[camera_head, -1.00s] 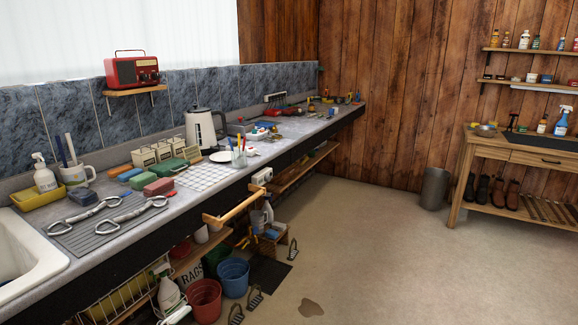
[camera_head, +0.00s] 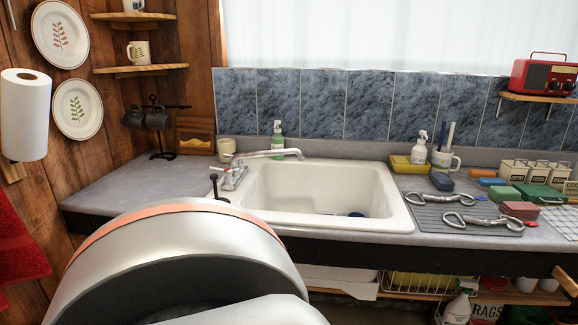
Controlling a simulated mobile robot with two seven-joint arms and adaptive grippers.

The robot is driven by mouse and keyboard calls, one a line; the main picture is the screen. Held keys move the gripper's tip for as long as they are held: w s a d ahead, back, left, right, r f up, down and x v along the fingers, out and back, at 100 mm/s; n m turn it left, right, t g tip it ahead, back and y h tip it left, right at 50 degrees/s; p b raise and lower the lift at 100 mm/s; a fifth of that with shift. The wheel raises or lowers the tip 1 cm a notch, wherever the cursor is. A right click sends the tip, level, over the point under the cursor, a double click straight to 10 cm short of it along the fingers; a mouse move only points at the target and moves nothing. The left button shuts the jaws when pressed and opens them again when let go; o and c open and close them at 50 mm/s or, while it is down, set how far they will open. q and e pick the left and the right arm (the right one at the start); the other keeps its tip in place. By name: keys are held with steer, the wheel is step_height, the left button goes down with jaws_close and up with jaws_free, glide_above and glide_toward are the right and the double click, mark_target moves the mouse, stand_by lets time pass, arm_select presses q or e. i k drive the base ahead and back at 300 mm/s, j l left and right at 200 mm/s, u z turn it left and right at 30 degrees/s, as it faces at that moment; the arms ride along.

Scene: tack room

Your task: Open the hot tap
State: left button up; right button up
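The white sink (camera_head: 392,215) is set into the grey counter in the middle of the view. A chrome tap (camera_head: 231,176) stands at the sink's left end, and its long spout (camera_head: 275,153) reaches right over the basin. Its small handles are at the base; at this size I cannot tell which is the hot one or how it is turned. A large grey and orange part of my own body fills the lower left foreground. Neither of my grippers is in view.
A green-labelled bottle (camera_head: 277,139) and a beige cup (camera_head: 226,149) stand behind the tap. A black mug stand (camera_head: 161,130) is on the left counter, which is otherwise clear. A drying mat (camera_head: 432,219) with metal bits lies right of the sink.

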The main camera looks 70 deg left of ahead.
mark_target(229, 172)
steer(key=u, duration=2.6)
steer(key=i+l+z, duration=0.2)
steer(key=i, duration=0.25)
